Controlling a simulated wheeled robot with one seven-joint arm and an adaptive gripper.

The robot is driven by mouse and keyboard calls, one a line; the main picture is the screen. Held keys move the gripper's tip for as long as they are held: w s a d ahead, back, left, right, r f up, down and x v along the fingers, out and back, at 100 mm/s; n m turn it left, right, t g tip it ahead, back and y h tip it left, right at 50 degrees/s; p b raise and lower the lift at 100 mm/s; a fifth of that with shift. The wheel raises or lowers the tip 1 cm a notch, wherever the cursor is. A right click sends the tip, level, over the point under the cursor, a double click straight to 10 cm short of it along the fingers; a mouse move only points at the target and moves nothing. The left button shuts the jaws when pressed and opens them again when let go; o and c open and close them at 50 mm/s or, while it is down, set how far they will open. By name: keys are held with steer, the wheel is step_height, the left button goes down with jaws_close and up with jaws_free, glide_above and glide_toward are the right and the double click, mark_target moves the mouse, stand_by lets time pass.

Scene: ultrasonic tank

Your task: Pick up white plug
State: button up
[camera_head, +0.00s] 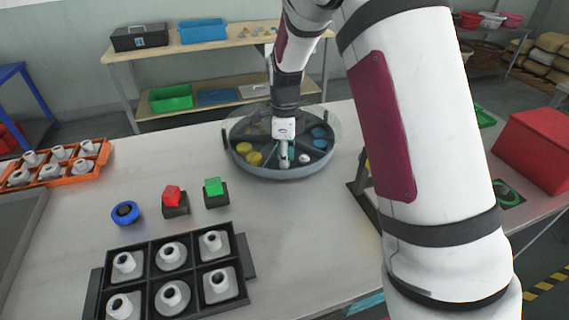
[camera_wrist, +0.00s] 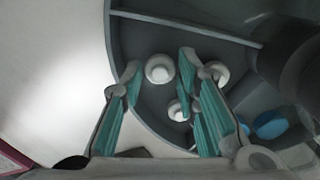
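White plugs lie in one compartment of the round divided tray (camera_head: 270,172). In the wrist view one white plug (camera_wrist: 160,69) shows between my two fingertips, with gaps on both sides. A second white plug (camera_wrist: 177,111) lies nearer the palm, and a third (camera_wrist: 217,73) is partly behind the right finger. In the head view one white plug (camera_head: 304,158) shows just right of my gripper (camera_head: 284,160). My gripper points down over the tray, open, with nothing held. Its height above the plugs is hard to tell.
The tray has dividers and a raised rim (camera_wrist: 140,118). Yellow pieces (camera_head: 249,154) and blue pieces (camera_head: 319,138) lie in other compartments. A black rack (camera_head: 192,262) of white parts, an orange rack (camera_head: 88,172) and red and green blocks stand on the table.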

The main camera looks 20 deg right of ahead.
steer(key=shift+c, duration=0.4)
steer(key=c, duration=0.3)
steer(key=shift+r, duration=0.1)
